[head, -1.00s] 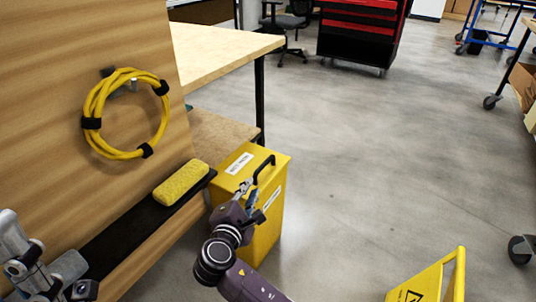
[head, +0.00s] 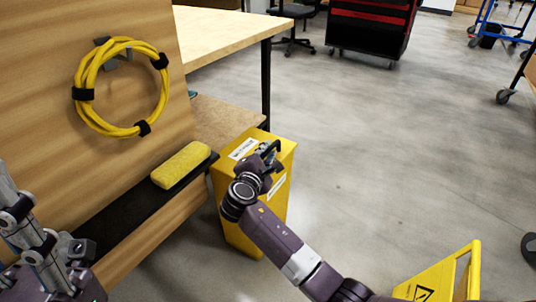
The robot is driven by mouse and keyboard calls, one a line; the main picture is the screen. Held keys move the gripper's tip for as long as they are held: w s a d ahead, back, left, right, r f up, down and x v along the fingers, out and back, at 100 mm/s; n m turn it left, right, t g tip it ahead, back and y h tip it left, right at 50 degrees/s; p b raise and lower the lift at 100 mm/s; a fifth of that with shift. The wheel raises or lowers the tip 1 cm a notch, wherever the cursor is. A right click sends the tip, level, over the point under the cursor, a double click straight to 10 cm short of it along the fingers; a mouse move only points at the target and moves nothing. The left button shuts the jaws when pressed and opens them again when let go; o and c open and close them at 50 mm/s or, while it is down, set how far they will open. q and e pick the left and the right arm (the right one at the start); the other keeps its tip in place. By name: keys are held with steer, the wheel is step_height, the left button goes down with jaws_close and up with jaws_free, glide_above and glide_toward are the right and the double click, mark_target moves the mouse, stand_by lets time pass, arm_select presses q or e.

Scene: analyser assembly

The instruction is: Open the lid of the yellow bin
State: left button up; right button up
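The yellow bin (head: 229,228) stands on the floor beside the wooden bench. Its lid (head: 248,138) looks closed and carries a white label and a black handle (head: 274,147). My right gripper (head: 268,155) is over the lid at the handle, with the wrist covering much of the bin's top and front. Its fingers are dark, small and overlap the handle, so I cannot tell whether they grip it. My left gripper (head: 62,248) is at the lower left, in front of the bench and away from the bin; its fingertips are not clear.
A coiled yellow cable (head: 85,72) hangs on the wooden panel. A yellow sponge (head: 180,164) lies on a black shelf (head: 128,212) left of the bin. A yellow warning sign (head: 436,281) stands at the lower right. The floor right of the bin is clear.

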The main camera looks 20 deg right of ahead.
jaws_close()
stand_by(0.3)
